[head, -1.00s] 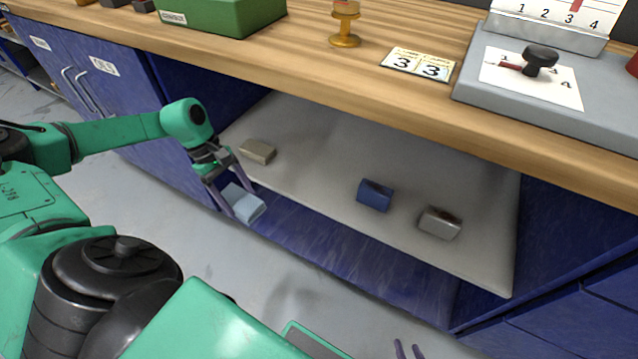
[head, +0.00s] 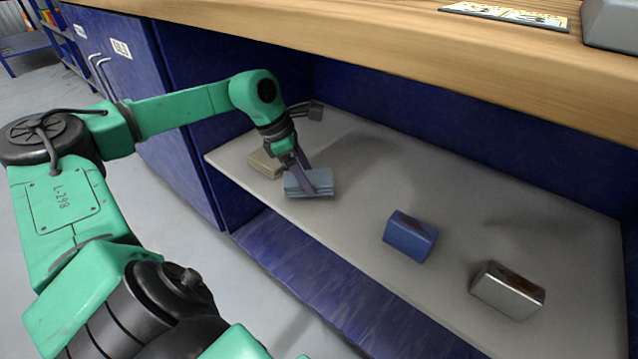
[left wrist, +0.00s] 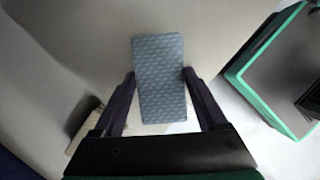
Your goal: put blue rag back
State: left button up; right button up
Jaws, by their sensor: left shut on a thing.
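The blue rag (head: 296,187) is a folded, pale grey-blue patterned cloth. My left gripper (head: 312,183) is shut on it, with one finger on each side. In the left wrist view the rag (left wrist: 160,85) lies between the two fingers of the gripper (left wrist: 159,76). In the head view the rag is over the front left part of the grey shelf (head: 345,205), just right of a beige folded cloth (head: 262,163). I cannot tell whether the rag touches the shelf. My right gripper is not in view.
A blue block (head: 410,236) and a silver block with a dark top (head: 508,290) sit farther right on the shelf. The wooden tabletop (head: 400,35) overhangs the shelf. A blue cabinet side (head: 185,110) bounds it at left. The shelf behind the rag is clear.

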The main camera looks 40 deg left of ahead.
aim_at(313, 177)
pick_arm(q)
jog(key=shift+w+d+r+p, duration=0.2)
jog(key=shift+w+d+p, duration=0.15)
jog(key=shift+w+d, duration=0.5)
notch_tip(313, 177, down, 4)
jog(key=shift+w+f+b, duration=0.1)
jog(key=shift+b, duration=0.85)
jog(key=shift+r, duration=0.2)
jog(key=shift+f, duration=0.1)
jog(key=o, duration=1.2)
jog(key=shift+o, duration=0.2)
